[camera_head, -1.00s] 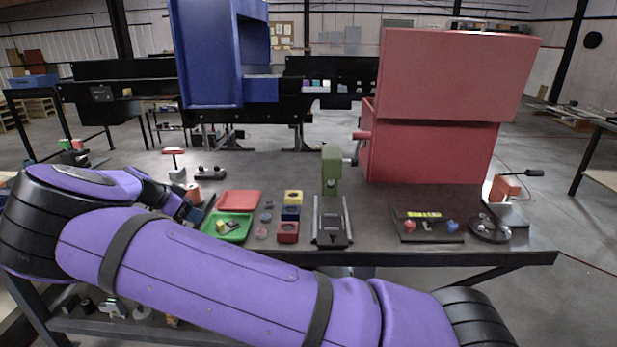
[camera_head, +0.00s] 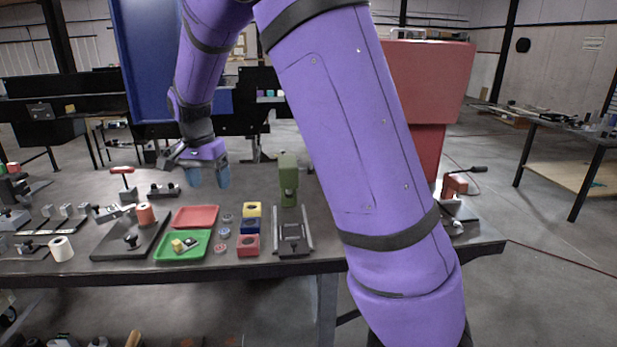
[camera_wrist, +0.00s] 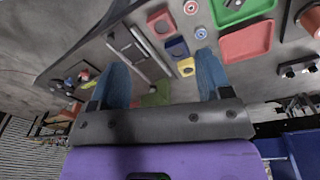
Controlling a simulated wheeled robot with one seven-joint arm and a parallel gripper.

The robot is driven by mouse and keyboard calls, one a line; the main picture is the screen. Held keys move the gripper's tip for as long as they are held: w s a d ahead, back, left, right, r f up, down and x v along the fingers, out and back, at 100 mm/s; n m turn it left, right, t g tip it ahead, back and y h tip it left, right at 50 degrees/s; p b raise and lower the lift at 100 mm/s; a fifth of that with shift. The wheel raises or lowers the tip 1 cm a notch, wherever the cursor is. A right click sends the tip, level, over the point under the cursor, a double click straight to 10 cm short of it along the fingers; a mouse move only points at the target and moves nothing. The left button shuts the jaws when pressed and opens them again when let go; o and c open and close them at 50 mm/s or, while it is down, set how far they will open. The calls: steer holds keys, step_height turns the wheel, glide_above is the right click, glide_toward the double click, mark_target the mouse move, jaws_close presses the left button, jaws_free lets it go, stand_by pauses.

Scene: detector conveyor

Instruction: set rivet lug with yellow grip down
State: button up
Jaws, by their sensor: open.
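The green tray (camera_head: 163,255) is at the front of the table, left of the middle. A small piece with a yellow grip (camera_head: 178,246) and grey metal lies in it; its exact shape is too small to tell. In the wrist view the green tray (camera_wrist: 250,10) shows at the top edge. My gripper (camera_head: 207,178) is open with nothing between its blue fingers. It hangs above the table, behind the red tray (camera_head: 195,217). In the wrist view my gripper (camera_wrist: 161,68) shows both fingers wide apart.
Yellow (camera_head: 252,209), blue (camera_head: 250,226) and red (camera_head: 248,244) holed blocks stand right of the trays. A green press (camera_head: 288,180) and black fixture (camera_head: 293,240) are farther right. A base with an orange roll (camera_head: 145,214) stands left. My arm hides part of the right side.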

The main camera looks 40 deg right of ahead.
steer(key=s+d+r+n+t+y, duration=0.1)
steer(key=s+r+n, duration=0.2)
steer(key=s+r, duration=0.35)
steer(key=s+d+r+n+t+y, duration=0.1)
steer(key=s+r+n, duration=0.25)
steer(key=s, duration=0.65)
steer(key=s+n+t+h, duration=0.1)
steer(key=s+n+t, duration=0.2)
steer(key=s, duration=1.3)
steer(key=shift+a+r+n, duration=0.25)
steer(key=shift+r+n, duration=0.2)
steer(key=shift+n, duration=0.4)
